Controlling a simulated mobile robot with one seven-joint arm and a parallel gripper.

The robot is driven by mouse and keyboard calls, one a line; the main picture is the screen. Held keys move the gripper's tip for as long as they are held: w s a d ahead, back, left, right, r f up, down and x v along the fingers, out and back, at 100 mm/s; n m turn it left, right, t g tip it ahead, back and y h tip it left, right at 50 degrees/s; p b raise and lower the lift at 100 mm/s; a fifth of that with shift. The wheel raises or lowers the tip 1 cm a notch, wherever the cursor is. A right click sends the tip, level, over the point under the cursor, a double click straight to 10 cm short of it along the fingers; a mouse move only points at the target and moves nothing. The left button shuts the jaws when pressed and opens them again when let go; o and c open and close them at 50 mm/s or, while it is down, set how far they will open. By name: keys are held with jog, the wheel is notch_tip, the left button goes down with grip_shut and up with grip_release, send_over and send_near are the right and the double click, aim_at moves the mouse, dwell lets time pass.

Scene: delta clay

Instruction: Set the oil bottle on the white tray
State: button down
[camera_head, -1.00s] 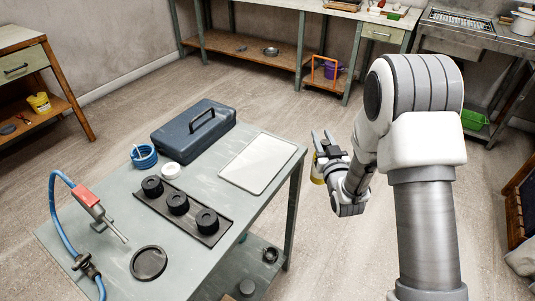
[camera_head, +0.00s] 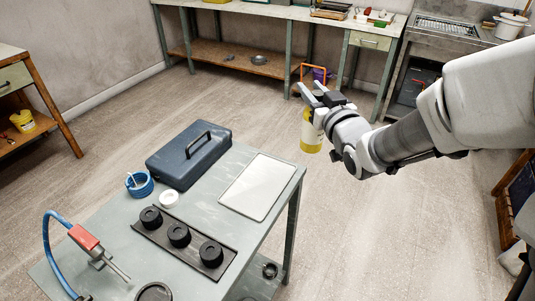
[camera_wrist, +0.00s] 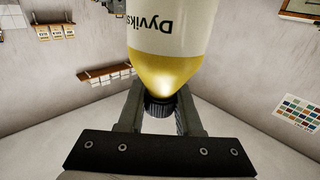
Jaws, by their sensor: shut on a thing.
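The oil bottle (camera_head: 312,132), yellow with a pale label, is held in my gripper (camera_head: 313,97) to the right of the table and beyond its edge, in the air. In the wrist view, the bottle (camera_wrist: 167,35) shows its label and yellow shoulder, with its dark cap between the two fingers (camera_wrist: 160,105). The fingers are shut on it at the cap or neck. The white tray (camera_head: 258,187) lies flat and empty on the right side of the grey-green table, left of and below the bottle.
On the table are a blue toolbox (camera_head: 189,155), a blue tape roll (camera_head: 140,184), a white roll (camera_head: 169,199), a dark strip with black rings (camera_head: 180,235) and a red-handled tool (camera_head: 86,240). A workbench (camera_head: 270,14) stands behind. The floor between is clear.

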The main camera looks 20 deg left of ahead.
jog(key=s+a+f+b, duration=0.2)
jog(key=a+f, duration=0.8)
jog(key=shift+a+f+b, duration=0.15)
jog(key=shift+b, duration=0.15)
jog(key=shift+s+f+b, duration=0.1)
jog(key=shift+f+b, duration=0.1)
jog(key=shift+b, duration=0.1)
jog(key=c, duration=0.6)
grip_release()
jog(key=shift+r, duration=0.15)
jog(key=p+v, duration=0.1)
jog(key=v, duration=1.1)
